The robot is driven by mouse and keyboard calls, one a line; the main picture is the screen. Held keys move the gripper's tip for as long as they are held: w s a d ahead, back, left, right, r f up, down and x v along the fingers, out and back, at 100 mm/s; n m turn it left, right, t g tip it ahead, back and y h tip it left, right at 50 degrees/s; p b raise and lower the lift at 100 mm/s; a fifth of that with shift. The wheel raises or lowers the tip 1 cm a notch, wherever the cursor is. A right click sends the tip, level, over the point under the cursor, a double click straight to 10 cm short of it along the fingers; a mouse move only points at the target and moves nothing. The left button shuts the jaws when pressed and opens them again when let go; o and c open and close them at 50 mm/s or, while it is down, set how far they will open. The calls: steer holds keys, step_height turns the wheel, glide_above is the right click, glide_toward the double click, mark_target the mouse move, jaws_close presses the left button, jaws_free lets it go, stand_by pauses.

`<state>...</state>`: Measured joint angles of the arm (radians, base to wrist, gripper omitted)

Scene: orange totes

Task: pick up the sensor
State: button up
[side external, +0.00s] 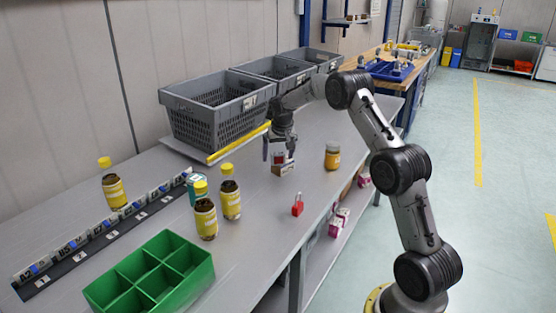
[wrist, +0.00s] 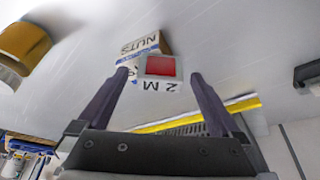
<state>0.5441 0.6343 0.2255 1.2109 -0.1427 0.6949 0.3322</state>
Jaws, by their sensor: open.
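I cannot clearly identify a sensor. A small box (side external: 283,170) stands on the grey bench beneath my gripper (side external: 279,158). In the wrist view the box (wrist: 146,46) shows the word NUTS, inverted. A pale face with a red square (wrist: 161,66) and an inverted "M 2" lies nearer the camera; I cannot tell if it is part of the box or a separate thing on it. My gripper (wrist: 160,74) is open, with its fingers on either side of this face. A visible gap separates the left and right fingers; contact is unclear.
An amber jar (side external: 332,157) stands right of the box. A red padlock (side external: 297,207) lies nearer the front edge. Grey crates (side external: 215,125) stand behind, beside a yellow bar (side external: 238,143). Several yellow-capped bottles (side external: 230,199) and a green divided tray (side external: 195,270) are at left.

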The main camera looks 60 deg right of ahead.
steer(key=shift+w+d+f, duration=0.1)
steer(key=shift+f, duration=0.15)
jaws_close()
steer(key=shift+r, duration=0.6)
step_height(320, 180, up, 2)
steer(key=shift+r, duration=0.15)
steer(key=s+a+r, duration=0.7)
steer(key=s+r, duration=0.3)
steer(key=s, duration=0.1)
glide_toward(278, 153)
steer(key=s+d, duration=0.1)
steer(key=d, duration=0.2)
steer(key=x, duration=0.2)
steer(key=w+x, duration=0.1)
steer(key=x, duration=0.3)
steer(key=shift+w+d+r, duration=0.1)
steer(key=shift+w+d, duration=0.1)
steer(key=shift+d, duration=0.15)
steer(key=shift+w+d+f, duration=0.25)
steer(key=shift+w+f, duration=0.15)
steer(key=shift+f, duration=1.65)
